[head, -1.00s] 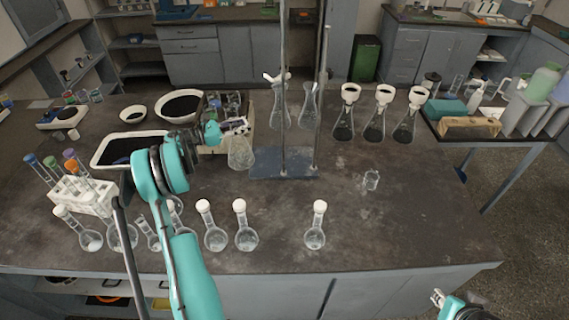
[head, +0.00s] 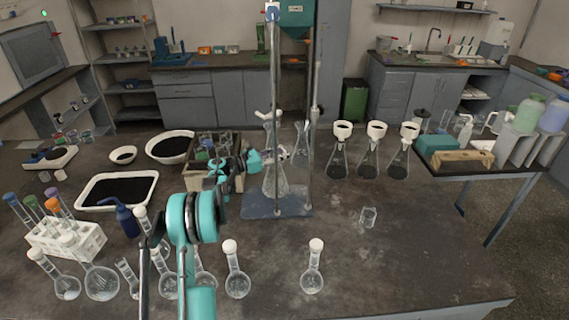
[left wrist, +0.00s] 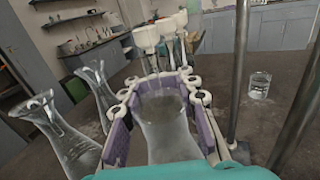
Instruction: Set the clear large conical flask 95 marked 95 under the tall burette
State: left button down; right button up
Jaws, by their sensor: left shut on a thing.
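A clear conical flask (head: 274,183) is in my left gripper (head: 272,159), which is shut around its neck; the mark 95 is not legible. The flask is upright over the blue stand base (head: 248,206), close to the stand's uprights; I cannot tell whether it touches the base. The tall burette assembly (head: 273,62) rises above it. In the left wrist view the held flask (left wrist: 168,137) sits between purple finger pads of the gripper (left wrist: 156,88), with a vertical post (left wrist: 239,75) close on the right. My right gripper is out of view.
Other clear flasks (head: 302,140) stand behind the stand; two show left of the gripper in the left wrist view (left wrist: 52,128). Several flasks with white funnels (head: 368,157) stand to the right. A small beaker (head: 368,216) and stoppered round flasks (head: 312,272) are nearer; table between is clear.

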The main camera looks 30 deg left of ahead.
pick_arm(q)
jog(key=shift+w+d+f+b, duration=0.15)
jog(key=shift+f+b, duration=0.7)
jog(key=shift+f, duration=0.85)
jog(key=shift+f, duration=0.2)
jog(key=c, duration=1.2)
grip_release()
jog(key=shift+o, duration=0.2)
jog(key=shift+r, duration=0.1)
